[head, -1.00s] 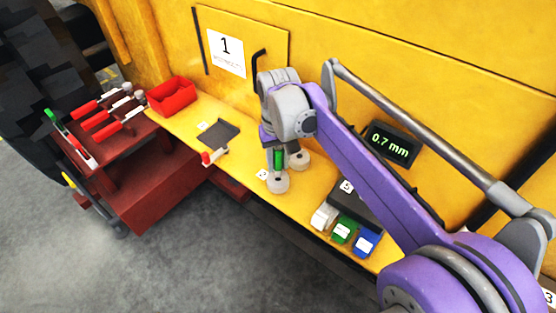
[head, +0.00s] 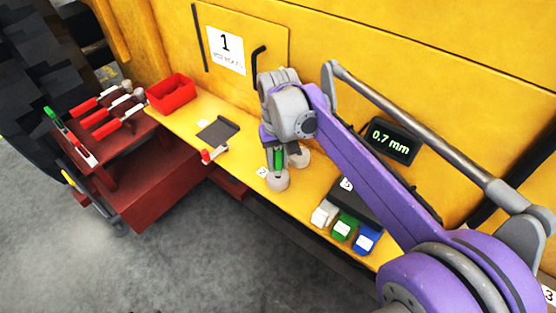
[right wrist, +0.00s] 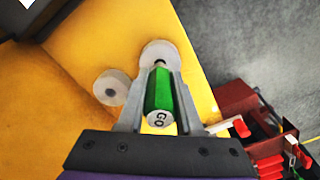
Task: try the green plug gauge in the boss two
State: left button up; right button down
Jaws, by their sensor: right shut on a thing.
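My right gripper (head: 274,160) is shut on the green plug gauge (head: 279,159). The gauge also shows in the right wrist view (right wrist: 161,92), its near end marked GO. It is held at boss two (head: 278,181), a pale round boss by the "2" label, also in the right wrist view (right wrist: 160,53). The gauge's far end is at the boss's top; I cannot tell whether it is in the bore. A second pale boss (head: 299,155) stands just behind, to the right in the head view. My left gripper is not in view.
A red bin (head: 172,93), a dark grey tray (head: 218,131) and a rack (head: 100,150) with several red-handled gauges lie to the left. White, green (head: 344,229) and blue blocks and a 0.7 mm display (head: 392,141) are to the right. A yellow wall rises behind.

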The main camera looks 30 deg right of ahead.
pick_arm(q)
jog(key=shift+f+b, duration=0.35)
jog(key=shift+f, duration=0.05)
pick_arm(e)
jog(key=shift+f, duration=0.7)
dwell(0.5)
dwell(0.7)
jog(key=c, duration=0.5)
grip_release()
jog(key=shift+r, duration=0.1)
notch_tip(320, 180, up, 11)
jog(key=shift+f+p, duration=0.1)
jog(key=shift+p, duration=0.75)
pick_arm(q)
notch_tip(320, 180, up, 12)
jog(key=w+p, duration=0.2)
jog(key=p, duration=0.6)
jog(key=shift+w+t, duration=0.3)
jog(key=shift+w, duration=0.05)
pick_arm(e)
notch_tip(320, 180, up, 12)
jog(key=shift+f, duration=0.1)
